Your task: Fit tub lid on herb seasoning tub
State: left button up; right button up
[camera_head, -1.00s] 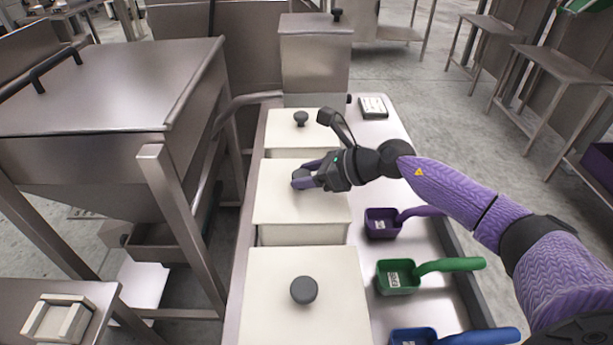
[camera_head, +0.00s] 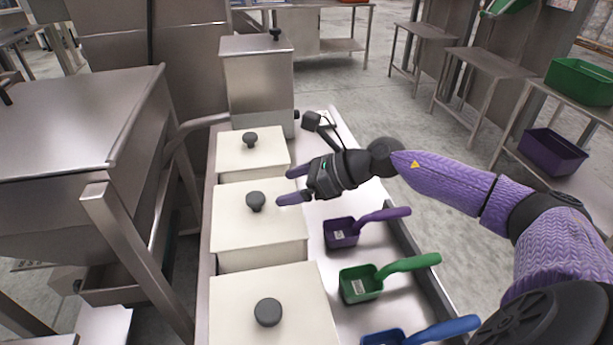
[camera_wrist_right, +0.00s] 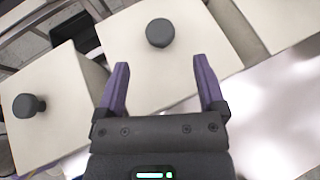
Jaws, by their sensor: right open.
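Three cream tubs with cream lids and dark round knobs stand in a row on the steel bench. The middle tub's lid (camera_head: 232,217) lies on its tub (camera_head: 262,256) and looks level, with its knob (camera_head: 256,201) upright; the same knob (camera_wrist_right: 160,32) shows in the right wrist view. No label shows to tell which tub is the herb seasoning. My right gripper (camera_head: 287,186) is open and empty, just right of the middle knob and apart from it. In the right wrist view its fingers (camera_wrist_right: 162,64) point towards that knob, with nothing between them. My left gripper is not in view.
The near tub's lid (camera_head: 300,302) and far tub's lid (camera_head: 236,158) flank the middle one. Purple (camera_head: 341,233), green (camera_head: 361,284) and blue (camera_head: 385,337) scoops lie along the right of the bench. A steel hopper (camera_head: 75,130) stands left. A steel bin (camera_head: 258,85) stands behind.

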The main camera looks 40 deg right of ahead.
jog(key=p+v, duration=0.1)
jog(key=v, duration=0.3)
jog(key=shift+s+d+r, duration=0.2)
jog(key=shift+s+r, duration=0.05)
jog(key=shift+f, duration=0.1)
dwell(0.7)
